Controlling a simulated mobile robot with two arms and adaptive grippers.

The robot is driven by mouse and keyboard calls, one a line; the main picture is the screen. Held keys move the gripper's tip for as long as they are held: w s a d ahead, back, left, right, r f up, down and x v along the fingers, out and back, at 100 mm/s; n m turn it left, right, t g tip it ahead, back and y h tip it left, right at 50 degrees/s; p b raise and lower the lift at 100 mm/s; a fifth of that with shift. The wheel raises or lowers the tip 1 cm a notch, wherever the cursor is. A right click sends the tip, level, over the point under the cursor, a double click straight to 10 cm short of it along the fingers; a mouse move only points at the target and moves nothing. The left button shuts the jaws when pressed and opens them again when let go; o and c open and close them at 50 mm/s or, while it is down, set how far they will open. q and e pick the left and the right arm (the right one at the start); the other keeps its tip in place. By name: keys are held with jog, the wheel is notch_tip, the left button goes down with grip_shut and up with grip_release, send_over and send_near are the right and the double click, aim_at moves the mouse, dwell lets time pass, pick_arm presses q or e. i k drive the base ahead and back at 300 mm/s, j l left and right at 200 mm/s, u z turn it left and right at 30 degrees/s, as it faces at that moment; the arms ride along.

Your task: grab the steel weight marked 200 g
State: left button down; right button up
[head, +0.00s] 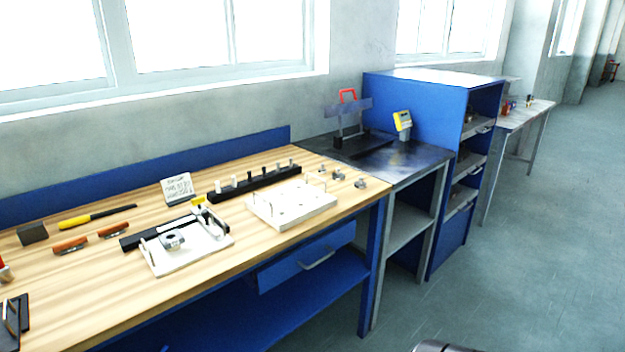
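Several small steel-grey pieces that look like weights stand near the right end of the wooden bench top. One weight (360,183) is nearest the right edge, another weight (338,174) is left of it, and a third weight (322,167) is further back. Their markings are too small to read, so I cannot tell which is marked 200 g. Neither of my grippers is recognisable in the head view.
A white board with handles (290,208) lies left of the weights. Behind it is a black rack (255,184) with several pegs. A white tray (160,264) holds a round metal part (171,240). A dark metal table (405,167) adjoins the bench. Floor (500,270) in front is clear.

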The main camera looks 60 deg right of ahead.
aim_at(359, 185)
jog(key=z, duration=2.05)
